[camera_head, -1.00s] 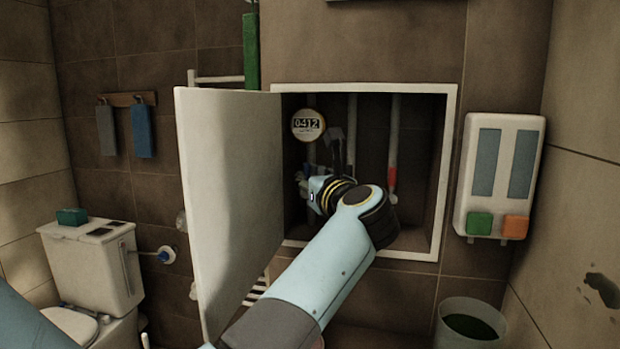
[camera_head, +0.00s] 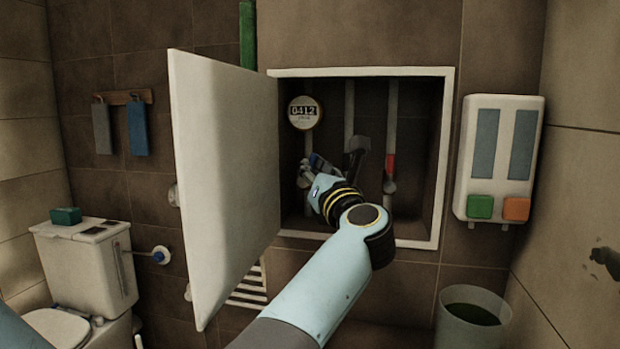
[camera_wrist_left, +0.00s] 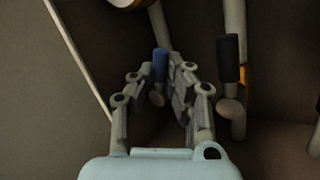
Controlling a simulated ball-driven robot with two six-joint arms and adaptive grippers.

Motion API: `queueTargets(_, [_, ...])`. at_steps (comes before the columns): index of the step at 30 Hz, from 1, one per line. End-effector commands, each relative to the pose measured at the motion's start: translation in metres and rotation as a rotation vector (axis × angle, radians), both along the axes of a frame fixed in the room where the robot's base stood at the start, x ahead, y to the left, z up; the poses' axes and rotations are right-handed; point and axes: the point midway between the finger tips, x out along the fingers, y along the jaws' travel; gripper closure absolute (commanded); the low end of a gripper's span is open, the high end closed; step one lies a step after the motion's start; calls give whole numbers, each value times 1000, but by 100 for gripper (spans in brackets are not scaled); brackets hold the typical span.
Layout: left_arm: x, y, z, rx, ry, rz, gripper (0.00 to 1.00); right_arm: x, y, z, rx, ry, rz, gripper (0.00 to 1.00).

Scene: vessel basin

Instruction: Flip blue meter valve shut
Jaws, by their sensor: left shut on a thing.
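The blue valve handle (camera_wrist_left: 160,62) stands roughly upright between my left gripper's fingertips in the left wrist view. My left gripper (camera_wrist_left: 166,64) is shut on this handle. In the head view my left gripper (camera_head: 315,164) is inside the wall recess, below the round meter (camera_head: 305,113) reading 0412; its fingers largely hide the handle there. The meter's pipe (camera_head: 308,146) runs down behind the fingers. My right gripper is not in view.
A middle pipe (camera_head: 350,104) with a black handle (camera_head: 357,144) stands close right of the gripper.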

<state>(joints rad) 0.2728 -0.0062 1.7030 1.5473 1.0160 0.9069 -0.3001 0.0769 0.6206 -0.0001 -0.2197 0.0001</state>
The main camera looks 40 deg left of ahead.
Motion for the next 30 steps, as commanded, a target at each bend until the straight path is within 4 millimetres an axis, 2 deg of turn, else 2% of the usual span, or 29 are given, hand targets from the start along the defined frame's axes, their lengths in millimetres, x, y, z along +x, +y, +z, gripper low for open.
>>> queueTargets(3, [1,-2,-5,67,38,-1,100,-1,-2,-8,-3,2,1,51])
queueTargets(12, [3,-5,-6,173,96,-1,100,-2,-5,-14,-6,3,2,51])
queueTargets(28, [3,-5,-6,197,109,-2,100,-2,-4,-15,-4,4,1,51])
queueTargets(29, [3,-5,-6,197,109,-1,86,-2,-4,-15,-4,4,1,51])
queueTargets(30, [3,-5,-6,197,109,-1,81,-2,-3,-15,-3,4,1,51])
